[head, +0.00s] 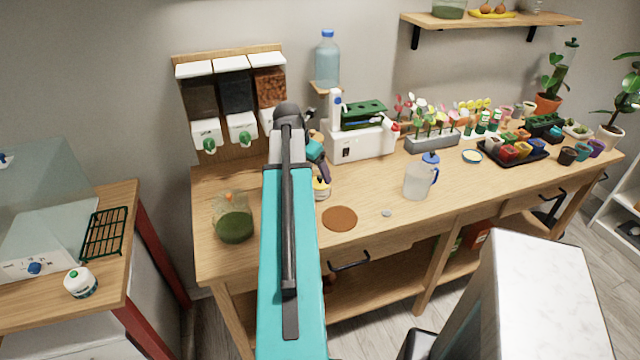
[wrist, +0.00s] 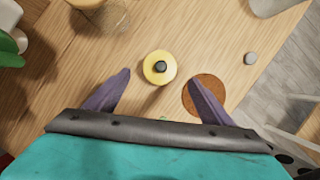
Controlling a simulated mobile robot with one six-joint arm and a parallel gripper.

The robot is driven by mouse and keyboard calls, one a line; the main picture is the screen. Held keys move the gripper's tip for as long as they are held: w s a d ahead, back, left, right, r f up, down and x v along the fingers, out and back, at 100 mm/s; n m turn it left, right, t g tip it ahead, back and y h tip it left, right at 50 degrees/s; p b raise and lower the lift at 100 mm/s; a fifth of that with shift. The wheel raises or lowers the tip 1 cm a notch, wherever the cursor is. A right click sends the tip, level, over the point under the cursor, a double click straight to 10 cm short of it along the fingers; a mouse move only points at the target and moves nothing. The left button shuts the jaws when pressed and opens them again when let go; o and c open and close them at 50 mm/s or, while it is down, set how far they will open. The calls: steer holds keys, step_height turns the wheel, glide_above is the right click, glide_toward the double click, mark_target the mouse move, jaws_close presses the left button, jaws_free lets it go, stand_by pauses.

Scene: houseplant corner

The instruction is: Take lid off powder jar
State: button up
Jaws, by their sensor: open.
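The powder jar (head: 321,190) stands on the wooden bench, partly hidden behind my arm in the head view. In the wrist view its round yellow lid (wrist: 151,75) with a small dark knob (wrist: 161,66) shows from above, and the lid is on the jar. My gripper (head: 324,172) is over the bench close to the jar. In the wrist view my gripper (wrist: 160,77) is open, with one purple finger on each side of the lid and clear gaps between. Nothing is held.
A brown round mat (head: 340,218) lies right of the jar, with a small grey disc (head: 386,213) and a clear pitcher (head: 417,182) farther right. A jar of green stuff (head: 234,222) stands left. A white machine (head: 358,140) is behind. The bench front is mostly clear.

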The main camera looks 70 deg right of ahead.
mark_target(319, 184)
stand_by(0.3)
steer(key=shift+p+x, duration=0.8)
steer(key=shift+x, duration=0.6)
steer(key=shift+a+x, duration=0.2)
steer(key=shift+x, duration=0.95)
steer(key=shift+f, duration=0.1)
steer(key=c, duration=1.1)
